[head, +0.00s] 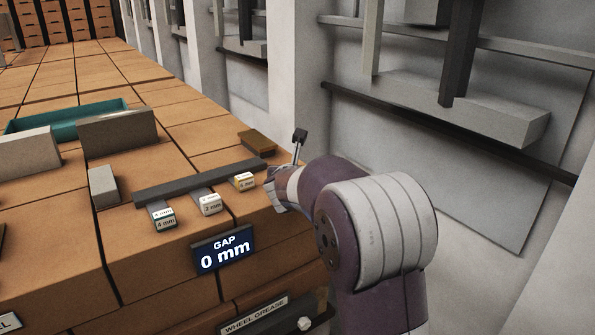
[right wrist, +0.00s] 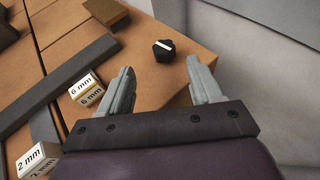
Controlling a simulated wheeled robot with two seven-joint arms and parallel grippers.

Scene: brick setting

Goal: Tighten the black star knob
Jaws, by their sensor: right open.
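The black star knob (right wrist: 163,50) has a white line across its top, near the right edge of the brick-coloured bench in the right wrist view. In the head view what looks like the knob (head: 300,135) stands on a thin grey stem, slightly tilted. My right gripper (right wrist: 161,67) is open and empty. Its fingertips point toward the knob, one on each side of it in the picture, with no visible contact. In the head view the right gripper (head: 284,187) is at the bench's right edge, partly hidden by its own wrist. My left gripper is not in view.
A display (head: 224,249) on the bench front reads "GAP 0 mm". A dark bar (head: 200,180) lies beside tags marked 4 mm (head: 165,219), 2 mm (head: 210,205) and 6 mm (right wrist: 88,88). A brown block (head: 257,143) lies near the knob. A grey wall stands to the right.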

